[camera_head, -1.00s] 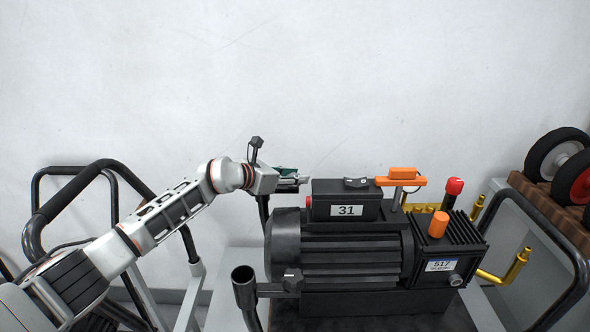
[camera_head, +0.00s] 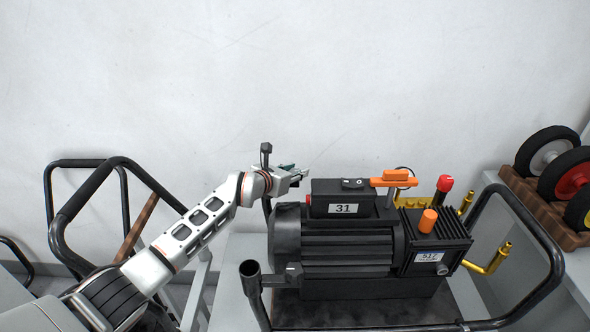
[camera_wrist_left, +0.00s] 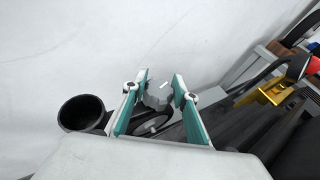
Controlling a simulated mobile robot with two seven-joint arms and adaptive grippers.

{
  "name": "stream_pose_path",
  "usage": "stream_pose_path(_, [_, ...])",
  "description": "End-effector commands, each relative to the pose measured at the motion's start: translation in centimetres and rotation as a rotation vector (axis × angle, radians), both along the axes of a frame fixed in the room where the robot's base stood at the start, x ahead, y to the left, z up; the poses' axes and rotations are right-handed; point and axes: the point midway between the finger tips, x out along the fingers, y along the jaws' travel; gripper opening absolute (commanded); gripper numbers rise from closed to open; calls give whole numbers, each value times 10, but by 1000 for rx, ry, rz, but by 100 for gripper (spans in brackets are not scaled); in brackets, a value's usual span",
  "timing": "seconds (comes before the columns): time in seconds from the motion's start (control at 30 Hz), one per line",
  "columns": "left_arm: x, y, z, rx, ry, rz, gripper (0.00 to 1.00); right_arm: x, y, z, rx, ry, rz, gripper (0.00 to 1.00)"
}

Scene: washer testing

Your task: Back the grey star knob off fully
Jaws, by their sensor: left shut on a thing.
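The grey star knob (camera_wrist_left: 157,97) shows in the left wrist view as a faceted grey head with a pale mark on it. It sits between the two teal finger pads of my left gripper (camera_wrist_left: 158,84), which is shut on it. In the head view my left gripper (camera_head: 296,173) is at the left rear of the black pump (camera_head: 345,245), near its switch box marked 31. The knob cannot be made out clearly there, and its thread is hidden. My right gripper is not in view.
An orange-handled valve (camera_head: 393,179), an orange cap (camera_head: 428,220) and a red-topped post (camera_head: 444,184) stand on the right. Black cart rails (camera_head: 540,225) flank the pump. A black open tube (camera_wrist_left: 82,112) is close left of my left gripper. Wheels (camera_head: 545,150) lie far right.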

Motion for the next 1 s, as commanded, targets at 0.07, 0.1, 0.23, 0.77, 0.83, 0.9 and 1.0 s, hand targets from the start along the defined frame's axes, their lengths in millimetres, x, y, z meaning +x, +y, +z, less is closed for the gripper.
stream_pose_path(0.07, [0,-4,7,-8,-9,12,7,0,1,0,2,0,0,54])
stream_pose_path(0.1, [1,-2,7,-8,-10,20,7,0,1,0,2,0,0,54])
stream_pose_path(0.23, [1,-1,6,-7,-8,33,7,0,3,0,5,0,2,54])
stream_pose_path(0.77, [0,1,2,-3,-2,35,46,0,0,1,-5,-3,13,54])
stream_pose_path(0.83, [0,1,1,-2,0,35,46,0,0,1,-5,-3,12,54])
stream_pose_path(0.9, [0,2,1,-3,0,36,46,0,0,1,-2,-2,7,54])
stream_pose_path(1.0, [-1,-1,5,-38,-8,32,46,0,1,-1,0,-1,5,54])
